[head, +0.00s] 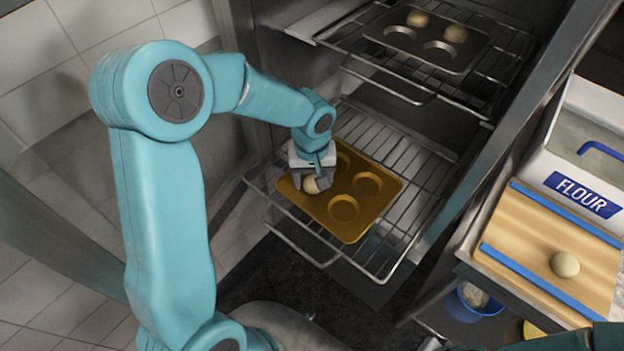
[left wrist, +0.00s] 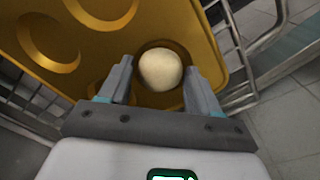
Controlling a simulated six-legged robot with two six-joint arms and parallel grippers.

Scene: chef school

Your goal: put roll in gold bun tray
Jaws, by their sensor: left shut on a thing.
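The gold bun tray (head: 358,224) sits on the lower wire rack and has several round cups. My left gripper (head: 317,183) is over the cup at the tray's left corner. It is shut on a pale dough roll (head: 311,186), which is partly hidden by the fingers. In the left wrist view the roll (left wrist: 160,70) is between the fingertips of my gripper (left wrist: 160,80), at or in a cup of the gold tray (left wrist: 195,35). I cannot tell whether it touches the cup's bottom. The other visible cups are empty. My right gripper is not in view.
Another roll (head: 565,264) lies on a wooden board (head: 530,235) at the right. A dark tray (head: 400,38) with two rolls is on the upper rack (head: 350,47). A flour bin (head: 570,150) stands behind the board.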

